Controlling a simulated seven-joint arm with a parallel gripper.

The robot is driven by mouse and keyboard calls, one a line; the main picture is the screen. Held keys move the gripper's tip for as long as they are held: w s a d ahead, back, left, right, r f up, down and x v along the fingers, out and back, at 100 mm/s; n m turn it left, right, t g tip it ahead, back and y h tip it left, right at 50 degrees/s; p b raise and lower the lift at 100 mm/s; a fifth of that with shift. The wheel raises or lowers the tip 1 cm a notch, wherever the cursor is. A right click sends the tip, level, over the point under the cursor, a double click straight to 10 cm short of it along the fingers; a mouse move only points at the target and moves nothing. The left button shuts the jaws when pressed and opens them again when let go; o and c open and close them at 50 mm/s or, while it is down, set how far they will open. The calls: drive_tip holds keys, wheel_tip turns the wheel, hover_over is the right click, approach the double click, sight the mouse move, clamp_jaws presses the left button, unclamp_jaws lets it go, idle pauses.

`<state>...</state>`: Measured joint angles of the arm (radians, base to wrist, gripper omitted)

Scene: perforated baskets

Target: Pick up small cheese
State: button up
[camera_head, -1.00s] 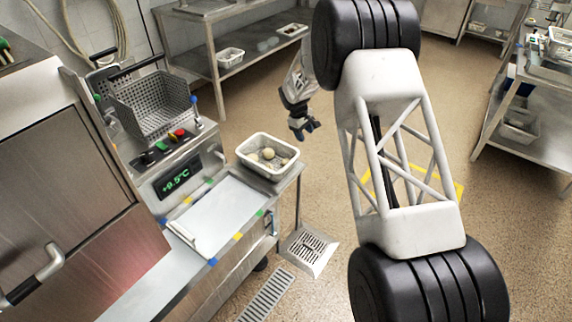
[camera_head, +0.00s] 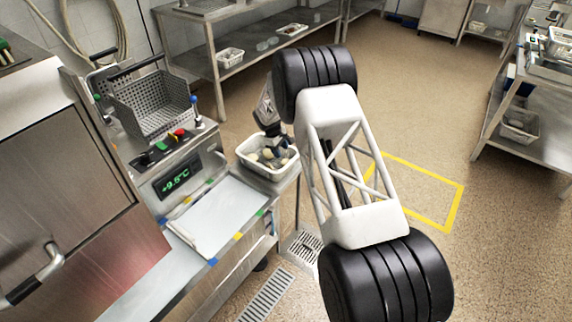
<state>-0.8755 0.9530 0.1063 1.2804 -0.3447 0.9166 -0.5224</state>
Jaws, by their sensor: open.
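Several small pale, rounded pieces, which look like the small cheese (camera_head: 255,156), lie in a white basket (camera_head: 246,165) on the right end of the steel counter. My gripper (camera_head: 276,151) is over the right part of this basket, low among or just above the pieces. It is open. Its fingertips are small and dark here, so I cannot tell whether they touch a piece.
A fryer-like unit with perforated metal baskets (camera_head: 150,105) and a display (camera_head: 178,178) stands left of the white basket. A white tray (camera_head: 215,215) lies in front on the counter. Steel shelves (camera_head: 250,60) stand behind. Open floor is to the right.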

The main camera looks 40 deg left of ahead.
sight(285, 160)
drive_tip(key=shift+x, duration=1.25)
drive_tip(key=shift+f, duration=0.1)
drive_tip(key=shift+x, duration=2.5)
drive_tip(key=shift+s+d, duration=0.1)
drive_tip(key=c, duration=0.5)
